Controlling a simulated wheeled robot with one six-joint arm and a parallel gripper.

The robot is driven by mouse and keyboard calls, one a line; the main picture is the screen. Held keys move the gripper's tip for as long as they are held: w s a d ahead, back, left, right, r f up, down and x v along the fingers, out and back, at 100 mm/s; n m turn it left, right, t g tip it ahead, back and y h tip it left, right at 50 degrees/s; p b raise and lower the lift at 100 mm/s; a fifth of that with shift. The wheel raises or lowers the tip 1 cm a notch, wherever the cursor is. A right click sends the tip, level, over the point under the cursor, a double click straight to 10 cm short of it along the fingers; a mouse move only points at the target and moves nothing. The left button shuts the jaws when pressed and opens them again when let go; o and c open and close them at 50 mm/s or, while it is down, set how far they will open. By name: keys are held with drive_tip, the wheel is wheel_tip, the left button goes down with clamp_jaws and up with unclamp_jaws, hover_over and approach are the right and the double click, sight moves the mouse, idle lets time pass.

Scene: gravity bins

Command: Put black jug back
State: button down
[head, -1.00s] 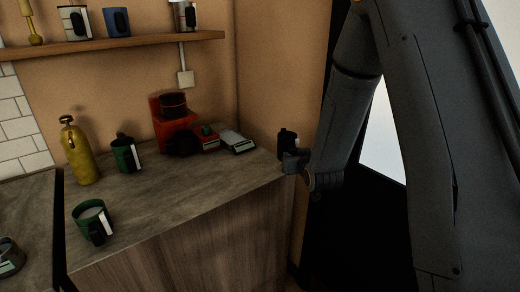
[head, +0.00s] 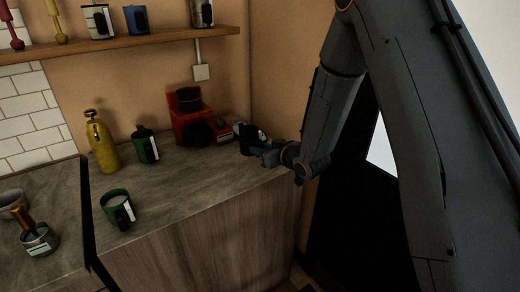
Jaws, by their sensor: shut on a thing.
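The black jug (head: 247,135) is in my gripper (head: 262,150), near the back right corner of the counter. My gripper is shut on it from the right side. The jug looks upright and partly covers a small red and grey device behind it. I cannot tell whether its base touches the counter. My gripper's fingertips are small and dark here, partly lost against the jug.
A red machine (head: 190,117) stands left of the jug at the wall. A green jug (head: 146,146), a yellow bottle (head: 102,142) and a green mug (head: 118,209) stand farther left. The counter (head: 200,185) is clear in front. A shelf (head: 120,44) with mugs hangs above.

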drive_tip(key=shift+f+b, duration=1.95)
drive_tip(key=shift+f, duration=0.95)
drive_tip(key=shift+f+b, duration=0.35)
drive_tip(key=shift+f, duration=0.15)
drive_tip(key=c, duration=1.5)
unclamp_jaws()
drive_tip(key=shift+o, duration=0.2)
drive_tip(key=b+v, duration=0.2)
drive_tip(key=v, duration=0.5)
drive_tip(key=shift+s+d, duration=0.2)
drive_tip(key=shift+s, duration=0.1)
drive_tip(key=shift+r, duration=0.1)
